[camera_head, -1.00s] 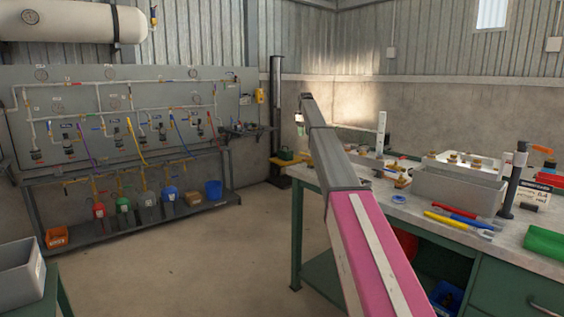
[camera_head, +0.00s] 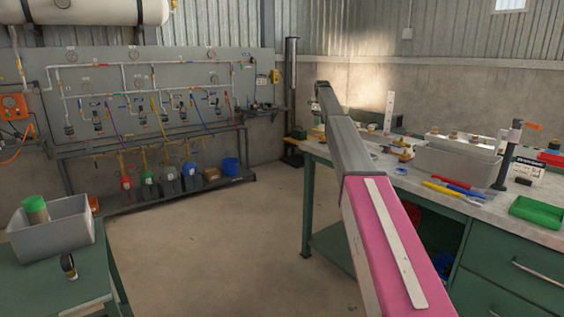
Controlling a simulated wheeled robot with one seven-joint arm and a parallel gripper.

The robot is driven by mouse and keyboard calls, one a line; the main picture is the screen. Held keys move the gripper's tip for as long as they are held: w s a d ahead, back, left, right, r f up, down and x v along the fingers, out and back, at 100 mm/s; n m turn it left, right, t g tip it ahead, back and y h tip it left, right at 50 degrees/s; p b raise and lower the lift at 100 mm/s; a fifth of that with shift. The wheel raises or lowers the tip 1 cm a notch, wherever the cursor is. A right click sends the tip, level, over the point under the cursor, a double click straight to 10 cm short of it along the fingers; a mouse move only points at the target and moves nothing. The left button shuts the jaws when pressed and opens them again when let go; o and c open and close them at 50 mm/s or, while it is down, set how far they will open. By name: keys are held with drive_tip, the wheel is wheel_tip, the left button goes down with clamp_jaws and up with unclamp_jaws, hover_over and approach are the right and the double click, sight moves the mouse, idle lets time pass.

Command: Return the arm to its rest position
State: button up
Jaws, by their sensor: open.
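My arm reaches from the bottom right of the head view toward the back, with a pink link nearest and a grey link beyond it. My gripper (camera_head: 318,112) is at the small dark far end of the arm, near the left end of the workbench (camera_head: 316,150). It is open. Its fingers are too small and too much in the arm's line to make out in detail. I see nothing held in it. The arm covers part of the workbench's left side and front.
The workbench carries a grey bin (camera_head: 455,166), a green tray (camera_head: 537,212), a black post (camera_head: 508,155) and several tools. A gauge panel (camera_head: 150,100) stands at the back left. A grey box (camera_head: 52,240) with a green-lidded jar is at the left. The floor (camera_head: 215,250) between is clear.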

drive_tip(key=s+f+n, duration=1.2)
drive_tip(key=s+f, duration=1.6)
drive_tip(key=f, duration=0.1)
drive_tip(key=s+f+n, duration=0.5)
drive_tip(key=s, duration=0.7)
drive_tip(key=s+a+f+n, duration=0.1)
drive_tip(key=s+f+n, duration=0.4)
drive_tip(key=s, duration=0.7)
drive_tip(key=s+f+n, duration=0.5)
drive_tip(key=s, duration=0.7)
drive_tip(key=shift+s+a+n, duration=0.15)
drive_tip(key=shift+a+n, duration=0.1)
drive_tip(key=shift+n, duration=0.15)
